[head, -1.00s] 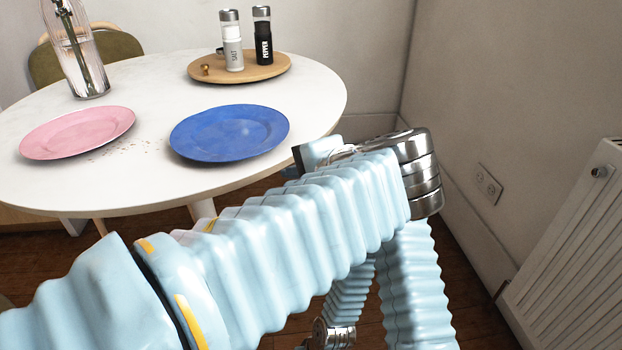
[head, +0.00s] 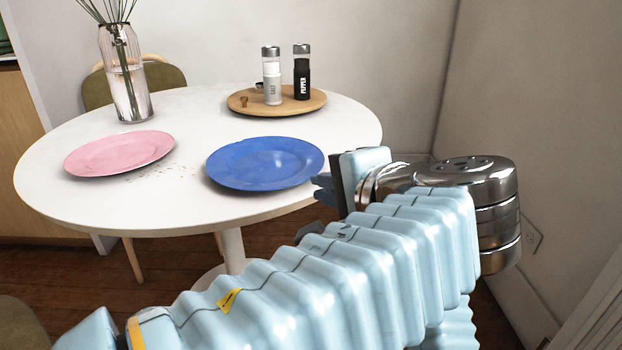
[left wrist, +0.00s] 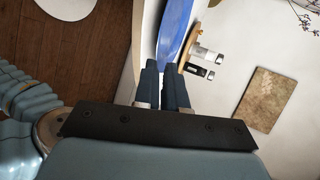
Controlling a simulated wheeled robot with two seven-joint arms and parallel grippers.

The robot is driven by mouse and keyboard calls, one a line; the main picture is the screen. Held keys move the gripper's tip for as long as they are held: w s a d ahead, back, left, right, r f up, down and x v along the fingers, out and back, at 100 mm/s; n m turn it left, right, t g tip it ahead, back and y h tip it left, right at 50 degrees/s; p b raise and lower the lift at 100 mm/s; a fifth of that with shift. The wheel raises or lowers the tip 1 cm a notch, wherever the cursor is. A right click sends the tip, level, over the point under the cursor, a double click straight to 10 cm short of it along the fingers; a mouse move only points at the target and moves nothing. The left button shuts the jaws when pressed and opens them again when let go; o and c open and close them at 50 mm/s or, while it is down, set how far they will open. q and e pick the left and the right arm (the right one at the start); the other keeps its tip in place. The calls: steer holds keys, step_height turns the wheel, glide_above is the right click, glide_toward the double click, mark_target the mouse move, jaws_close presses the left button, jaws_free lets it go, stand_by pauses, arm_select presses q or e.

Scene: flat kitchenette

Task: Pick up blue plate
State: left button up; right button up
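The blue plate (head: 265,162) lies flat on the white round table (head: 190,212), near its front right edge. It also shows edge-on in the left wrist view (left wrist: 174,30), just beyond my fingertips. My left gripper (head: 321,188) is at the right of the plate, close to its right rim, at about table-edge height. In the left wrist view my two dark fingers (left wrist: 160,64) stand close together with a narrow gap between them, and nothing shows held. Whether the fingertips touch the rim cannot be told. My right gripper is not in view.
A pink plate (head: 119,153) lies left of the blue plate, with crumbs between. Behind stands a round wooden tray (head: 240,104) with salt (head: 272,85) and pepper (head: 302,80) shakers. A glass vase (head: 127,90) stands at the back left. A wall is at right.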

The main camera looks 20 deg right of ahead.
mark_target(300, 197)
arm_select(q)
steer(key=x, duration=0.9)
steer(key=shift+w+f+b, duration=0.2)
steer(key=shift+b, duration=0.2)
jaws_close()
stand_by(0.8)
steer(key=shift+s, duration=0.1)
